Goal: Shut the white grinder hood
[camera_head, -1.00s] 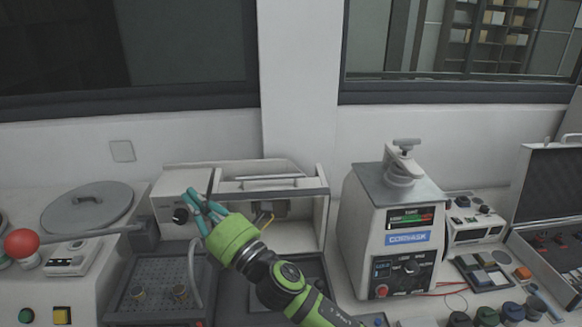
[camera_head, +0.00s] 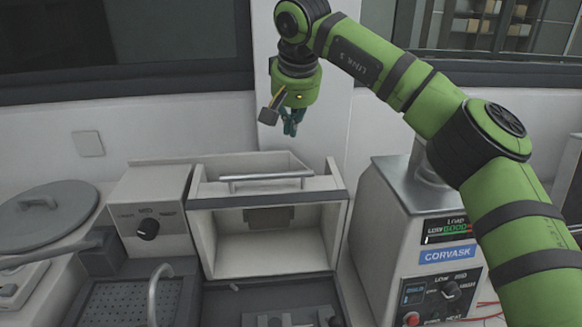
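The white grinder hood (camera_head: 201,232) is in the middle of the head view. It stands raised, with its hollow inside facing me and a grey bar handle (camera_head: 266,180) along its upper front. Below it lies the dark grinder bed (camera_head: 228,305), uncovered. My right gripper (camera_head: 291,130) hangs above and behind the handle, to its right, fingers pointing down. Its teal fingers are clear of the hood and appear empty. The fingers overlap in this view, so their opening is unclear. My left gripper is not in view.
The Corvask press (camera_head: 397,262) stands right of the hood, partly behind my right arm. A control box with a black knob (camera_head: 147,229) adjoins the hood's left. A perforated tray with a curved pipe (camera_head: 155,290) is front left; a round grey lid (camera_head: 50,208) is farther left.

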